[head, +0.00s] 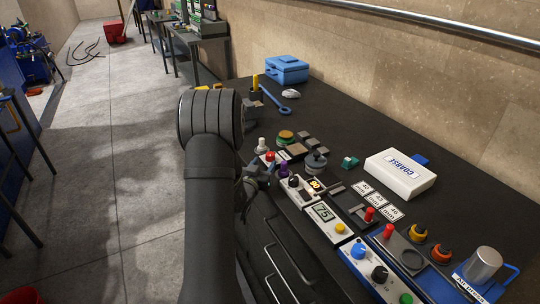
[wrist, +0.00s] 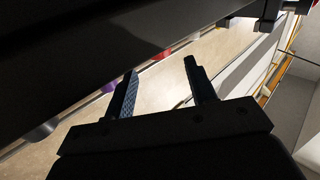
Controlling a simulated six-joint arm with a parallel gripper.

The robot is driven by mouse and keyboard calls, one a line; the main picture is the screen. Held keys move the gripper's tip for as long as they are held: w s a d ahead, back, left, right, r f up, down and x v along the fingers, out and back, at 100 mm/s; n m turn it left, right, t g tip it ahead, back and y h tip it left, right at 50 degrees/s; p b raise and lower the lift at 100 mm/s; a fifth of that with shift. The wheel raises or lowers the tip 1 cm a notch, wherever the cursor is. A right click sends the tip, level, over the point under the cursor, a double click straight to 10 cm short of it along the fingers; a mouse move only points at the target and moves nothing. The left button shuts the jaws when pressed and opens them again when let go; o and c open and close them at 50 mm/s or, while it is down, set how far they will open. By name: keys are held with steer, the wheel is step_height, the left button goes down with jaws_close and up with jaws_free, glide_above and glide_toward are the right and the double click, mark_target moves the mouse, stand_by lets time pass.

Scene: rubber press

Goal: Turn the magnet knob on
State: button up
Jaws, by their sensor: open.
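No label in view reads as magnet, so I cannot tell which knob is the magnet knob. In the head view a black knob (head: 294,181) sits on a white panel beside a display reading 90. A blue knob (head: 358,251) and another black knob (head: 380,274) sit on a blue-edged panel nearer the front. My gripper (head: 258,180) is partly hidden beside my arm, at the bench's left edge near the purple knob (head: 284,170). In the wrist view my gripper (wrist: 161,66) is open, with nothing between its two fingers.
Red and white knobs (head: 261,145) stand just behind the gripper.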

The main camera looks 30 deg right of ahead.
mark_target(268, 156)
steer(key=x, duration=0.7)
steer(key=c, duration=0.9)
